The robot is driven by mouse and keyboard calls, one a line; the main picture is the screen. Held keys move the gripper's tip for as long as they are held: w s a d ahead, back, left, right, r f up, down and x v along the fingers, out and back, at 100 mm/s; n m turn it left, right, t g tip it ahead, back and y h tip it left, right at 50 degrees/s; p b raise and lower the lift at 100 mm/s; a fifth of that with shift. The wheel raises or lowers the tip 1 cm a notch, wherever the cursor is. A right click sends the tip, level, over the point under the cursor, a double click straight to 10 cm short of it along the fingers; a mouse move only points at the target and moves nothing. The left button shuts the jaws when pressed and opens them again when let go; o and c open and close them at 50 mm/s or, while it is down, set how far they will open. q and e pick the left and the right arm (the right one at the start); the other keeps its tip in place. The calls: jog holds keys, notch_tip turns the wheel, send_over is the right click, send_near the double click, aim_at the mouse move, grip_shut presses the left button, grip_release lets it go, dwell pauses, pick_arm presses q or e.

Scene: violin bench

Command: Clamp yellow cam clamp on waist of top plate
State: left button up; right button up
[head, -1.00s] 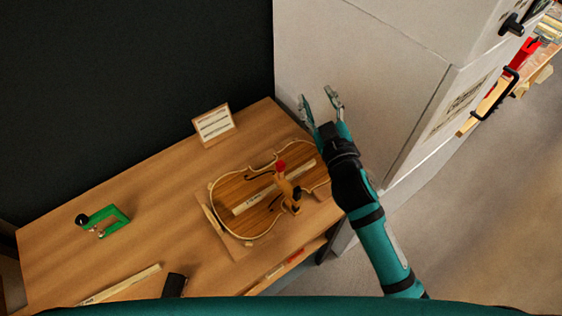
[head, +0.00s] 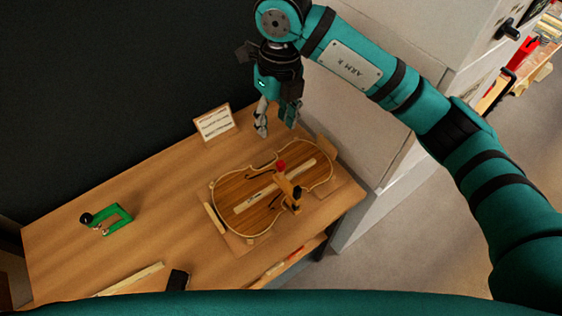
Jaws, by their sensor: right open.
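The violin top plate (head: 228,194) lies flat on a pale board on the bench, its waist near the middle. An orange-brown, clamp-like piece (head: 289,190) with a red end and a dark knob sits across the waist. I cannot tell whether it is the yellow cam clamp or whether it grips the plate; no other yellow clamp shows. My right gripper (head: 275,128) is open and empty, pointing down above the bench, behind the plate in the picture. My left gripper is not in view.
A green clamp (head: 119,217) stands on the left of the bench (head: 160,190). A small framed card (head: 214,123) stands at the back edge. A wooden strip (head: 135,278) and a dark block (head: 178,280) lie in front. A grey cabinet (head: 345,115) borders the right.

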aim_at(281, 163)
jog(key=shift+h, duration=0.4)
jog(key=f+p, duration=0.1)
jog(key=f, duration=0.4)
jog(key=f+p, duration=0.1)
jog(key=f, duration=0.5)
jog(key=d+f+p, duration=0.1)
jog(key=f, duration=0.5)
jog(key=shift+w, duration=0.25)
grip_shut()
